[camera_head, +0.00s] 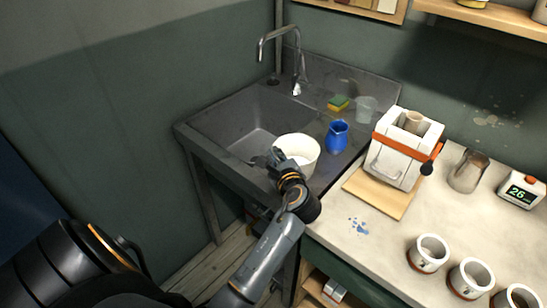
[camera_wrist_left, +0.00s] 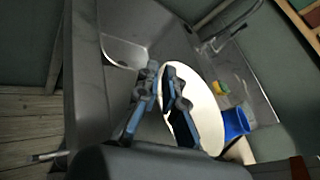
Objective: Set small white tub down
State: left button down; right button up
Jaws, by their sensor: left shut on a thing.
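The small white tub (camera_head: 299,147) is upright at the front right of the grey sink unit, beside the basin. It fills the middle of the left wrist view (camera_wrist_left: 204,97), partly hidden by the fingers. My left gripper (camera_head: 272,160) is shut on the tub's near left side; its two dark fingers also show in the left wrist view (camera_wrist_left: 161,78). I cannot tell whether the tub's base touches the sink surface. My right gripper is not in view.
A blue jug (camera_head: 337,136) stands close right of the tub. A sponge (camera_head: 339,103) and a clear cup (camera_head: 366,109) stand behind it. The sink basin (camera_head: 240,125) is empty, under a tall faucet (camera_head: 296,60). A white machine (camera_head: 402,150) stands on the worktop at right.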

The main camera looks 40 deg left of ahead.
pick_arm(q)
jog(key=shift+d+r, duration=0.2)
jog(key=shift+f, duration=0.15)
jog(key=c, duration=1.5)
grip_release()
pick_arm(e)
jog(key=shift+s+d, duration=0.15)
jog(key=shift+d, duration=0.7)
pick_arm(q)
jog(key=shift+o, duration=0.2)
jog(key=p+v, duration=0.5)
jog(key=v, duration=0.7)
jog(key=shift+p, duration=0.35)
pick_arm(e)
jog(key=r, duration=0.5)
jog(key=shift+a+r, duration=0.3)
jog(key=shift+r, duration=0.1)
pick_arm(q)
jog(key=shift+s, duration=0.1)
